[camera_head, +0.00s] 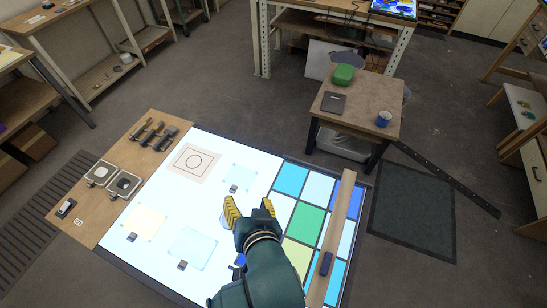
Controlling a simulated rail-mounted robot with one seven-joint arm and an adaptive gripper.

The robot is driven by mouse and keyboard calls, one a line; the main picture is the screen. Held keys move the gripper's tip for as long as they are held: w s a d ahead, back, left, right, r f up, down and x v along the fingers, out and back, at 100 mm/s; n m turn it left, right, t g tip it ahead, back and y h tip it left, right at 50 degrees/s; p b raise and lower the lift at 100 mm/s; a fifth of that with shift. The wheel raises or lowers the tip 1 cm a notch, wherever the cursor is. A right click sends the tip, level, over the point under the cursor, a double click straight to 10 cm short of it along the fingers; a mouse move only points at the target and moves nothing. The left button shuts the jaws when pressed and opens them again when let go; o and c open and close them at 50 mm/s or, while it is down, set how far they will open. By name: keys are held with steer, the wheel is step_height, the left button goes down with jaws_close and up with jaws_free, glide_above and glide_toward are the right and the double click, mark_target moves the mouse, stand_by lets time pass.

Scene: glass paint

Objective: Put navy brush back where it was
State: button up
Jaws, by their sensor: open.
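A small dark navy object (326,263) lies on the wooden bar (338,215) at the right of the light table; it may be the navy brush, but I cannot tell for sure. Several dark-handled tools (154,135) lie side by side on the wooden side board (96,222) at the left; their colours are hard to tell. My gripper (250,208) is open over the middle of the light table, left of the bar, with nothing seen between its fingers. A small blue patch (240,260) shows beside my arm; most of it is hidden.
Two square dishes (124,184) sit on the side board. A small table (362,100) stands behind with a blue cup (384,118).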

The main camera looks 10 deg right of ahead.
steer(key=s+d+r+n+t, duration=0.1)
steer(key=d+r+t, duration=0.1)
steer(key=r, duration=0.9)
steer(key=s+d+r+n+t+h, duration=0.1)
steer(key=r+t, duration=0.4)
steer(key=r, duration=0.6)
steer(key=s+d+r+n+t, duration=0.1)
steer(key=s+d+r+t, duration=0.1)
steer(key=r, duration=0.9)
steer(key=shift+s+d+t+h, duration=0.2)
steer(key=shift+d+t+h, duration=0.15)
steer(key=shift+t, duration=0.55)
